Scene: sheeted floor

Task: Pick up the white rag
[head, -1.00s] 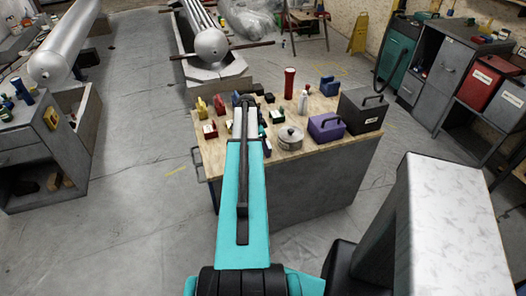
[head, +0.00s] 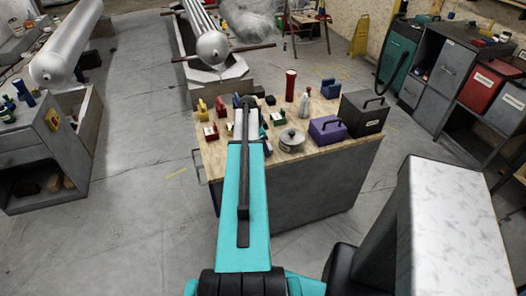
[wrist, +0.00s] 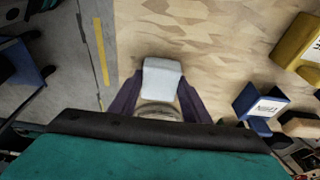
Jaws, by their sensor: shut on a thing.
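The white rag (wrist: 162,76) shows in the wrist view as a small pale block between the two dark fingers of my gripper (wrist: 158,96). The fingers are shut on it, one on each side. Behind it lies the wooden bench top (wrist: 205,40); I cannot tell how far above the top it is held. In the head view my arm reaches over the near left part of the bench (head: 297,152), and my own arm hides the gripper and the rag.
On the bench stand a silver pot (head: 291,141), a purple box (head: 327,130), a dark grey case (head: 363,114), a red cylinder (head: 290,86) and several small coloured items. In the wrist view a blue item (wrist: 262,100) and a yellow one (wrist: 297,42) lie right of the gripper.

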